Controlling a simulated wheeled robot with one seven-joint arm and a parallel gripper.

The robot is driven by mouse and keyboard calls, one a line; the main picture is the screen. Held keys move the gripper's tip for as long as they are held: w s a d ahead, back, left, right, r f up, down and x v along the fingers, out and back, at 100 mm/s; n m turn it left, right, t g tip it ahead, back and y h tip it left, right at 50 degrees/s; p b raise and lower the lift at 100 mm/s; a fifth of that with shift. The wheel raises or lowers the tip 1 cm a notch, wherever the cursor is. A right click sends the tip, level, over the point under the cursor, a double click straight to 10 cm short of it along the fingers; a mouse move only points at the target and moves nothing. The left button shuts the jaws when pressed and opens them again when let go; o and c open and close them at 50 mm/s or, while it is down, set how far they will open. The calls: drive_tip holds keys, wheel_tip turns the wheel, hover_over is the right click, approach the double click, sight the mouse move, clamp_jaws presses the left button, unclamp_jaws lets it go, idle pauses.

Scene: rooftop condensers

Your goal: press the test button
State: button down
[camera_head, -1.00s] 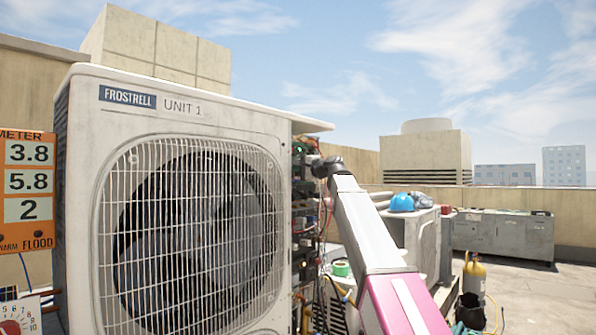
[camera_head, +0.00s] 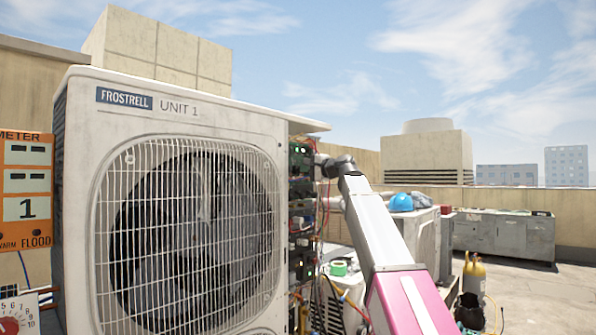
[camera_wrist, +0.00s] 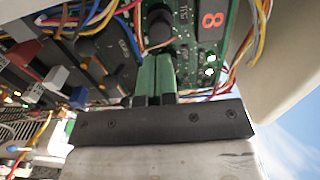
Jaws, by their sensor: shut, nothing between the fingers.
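My gripper (camera_wrist: 156,60) is shut and empty, its two green fingers side by side in the wrist view. The fingertips are close to a green circuit board (camera_wrist: 208,45) inside the open side of the condenser unit. A dark round part (camera_wrist: 160,27) lies just beyond the fingertips; I cannot tell whether it is the test button, or whether the fingers touch it. In the head view the board bay (camera_head: 301,200) is seen edge-on and my fingers are hidden.
The condenser, Unit 1 (camera_head: 205,115), fills the left. An orange meter (camera_head: 27,190) shows dashes on two rows and 1 below. Wires (camera_wrist: 245,50) hang beside the board, and more wires and connectors (camera_wrist: 60,75) lie left.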

drive_tip(key=v, duration=0.6)
drive_tip(key=shift+s+d, duration=0.2)
drive_tip(key=shift+d, duration=0.15)
